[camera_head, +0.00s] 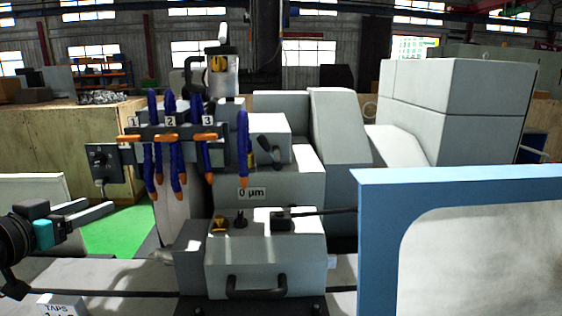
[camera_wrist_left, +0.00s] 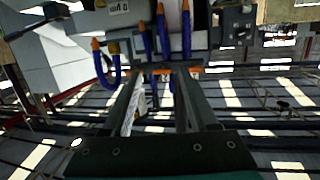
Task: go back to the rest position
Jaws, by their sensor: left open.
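My left gripper (camera_head: 101,206) is in the head view at the lower left, with its two fingers apart and pointing right. It stands left of the grinder (camera_head: 285,190), clear of the blue hoses. In the left wrist view my left gripper (camera_wrist_left: 160,76) shows both fingers spread, with nothing held between them. That view is upside down, with the blue hoses beyond the fingertips. My right gripper is in neither view.
Blue hoses with orange tips (camera_head: 153,150) hang from a bracket numbered 1 to 3. A box with a black handle (camera_head: 265,260) stands at front. A blue-framed panel (camera_head: 378,240) blocks the right. A block labelled TAPS (camera_head: 62,304) lies lower left. Green floor (camera_head: 115,230) is clear.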

